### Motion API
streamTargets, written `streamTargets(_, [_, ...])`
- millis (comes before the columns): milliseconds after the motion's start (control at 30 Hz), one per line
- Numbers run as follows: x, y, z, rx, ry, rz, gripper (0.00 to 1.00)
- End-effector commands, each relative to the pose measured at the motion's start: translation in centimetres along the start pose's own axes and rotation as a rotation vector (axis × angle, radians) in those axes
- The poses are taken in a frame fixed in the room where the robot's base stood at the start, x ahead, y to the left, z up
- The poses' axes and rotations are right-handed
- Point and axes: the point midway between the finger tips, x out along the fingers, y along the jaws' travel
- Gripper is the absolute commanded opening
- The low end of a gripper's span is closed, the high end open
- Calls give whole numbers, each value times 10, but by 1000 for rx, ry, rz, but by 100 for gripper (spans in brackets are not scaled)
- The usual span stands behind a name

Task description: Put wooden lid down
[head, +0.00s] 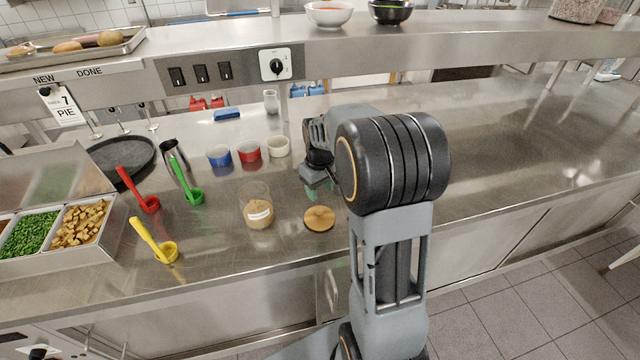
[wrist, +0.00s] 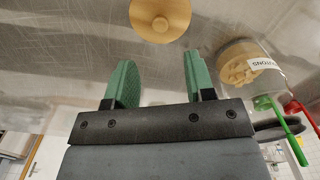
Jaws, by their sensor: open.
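The wooden lid (head: 319,218) is a round, light-brown disc lying flat on the steel counter (head: 480,150), just right of the glass jar. In the wrist view the wooden lid (wrist: 160,17) shows its small round knob, beyond my fingertips. My gripper (head: 318,190) is open and empty above the counter, behind the lid in the head view. Its two green fingers (wrist: 152,82) are apart in the wrist view, with nothing between them. The clear jar (head: 258,207) with a white label holds tan pieces and has an open top. It also shows in the wrist view (wrist: 250,68).
Red (head: 139,190), green (head: 187,183) and yellow (head: 155,241) scoops lie left of the jar. Small blue, red and white cups (head: 278,147) stand behind it. Food trays (head: 65,228) are at far left. The counter to the right is clear.

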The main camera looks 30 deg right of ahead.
Motion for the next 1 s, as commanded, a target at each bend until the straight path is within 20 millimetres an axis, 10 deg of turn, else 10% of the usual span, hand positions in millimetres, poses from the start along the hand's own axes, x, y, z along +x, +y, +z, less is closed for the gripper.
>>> streamTargets(267, [-34, -12, 8, 12, 31, 13, 49])
streamTargets(533, [-83, -74, 68, 93, 200, 52, 49])
streamTargets(1000, [-89, -122, 139, 191, 389, 38, 49])
